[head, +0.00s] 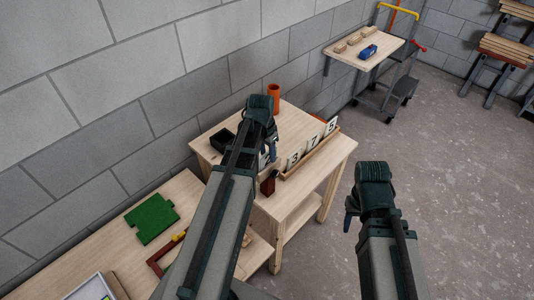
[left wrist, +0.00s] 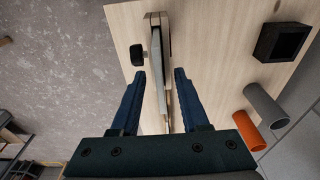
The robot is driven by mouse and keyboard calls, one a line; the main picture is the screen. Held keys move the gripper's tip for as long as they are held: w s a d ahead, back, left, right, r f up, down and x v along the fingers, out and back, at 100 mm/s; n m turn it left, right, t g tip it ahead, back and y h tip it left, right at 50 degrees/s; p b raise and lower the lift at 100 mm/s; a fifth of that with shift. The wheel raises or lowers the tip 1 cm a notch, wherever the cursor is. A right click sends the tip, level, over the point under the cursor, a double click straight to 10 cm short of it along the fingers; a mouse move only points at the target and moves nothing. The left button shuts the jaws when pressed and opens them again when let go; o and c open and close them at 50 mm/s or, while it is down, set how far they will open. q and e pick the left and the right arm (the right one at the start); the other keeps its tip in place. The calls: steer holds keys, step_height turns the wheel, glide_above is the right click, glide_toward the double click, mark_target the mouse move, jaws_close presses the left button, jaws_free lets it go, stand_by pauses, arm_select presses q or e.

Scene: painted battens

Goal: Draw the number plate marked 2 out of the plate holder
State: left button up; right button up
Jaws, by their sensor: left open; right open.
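The wooden plate holder (head: 318,152) stands on the light wood table and bears a row of upright white number plates. The 3 (head: 294,160), 7 (head: 313,143) and 5 (head: 331,127) are readable. A nearer plate (head: 264,161) is mostly hidden behind my left gripper, so its mark is not clear. My left gripper (head: 270,150) is open above that near end. In the left wrist view, the holder and plates (left wrist: 167,75) show edge-on between my open fingers (left wrist: 160,75), with gaps on both sides. My right gripper (head: 350,214) is open and empty over the floor.
A black box (head: 223,140) and an orange cylinder (head: 273,93) stand towards the wall; a grey cylinder (left wrist: 264,105) is beside the orange one. A green piece (head: 152,218) lies on the nearer bench.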

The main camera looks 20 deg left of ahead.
arm_select(q)
jaws_close()
stand_by(0.6)
steer(key=shift+r, duration=0.15)
steer(key=shift+r+p, duration=3.15)
steer(key=shift+p, duration=0.2)
step_height(320, 180, up, 3)
steer(key=p, duration=0.3)
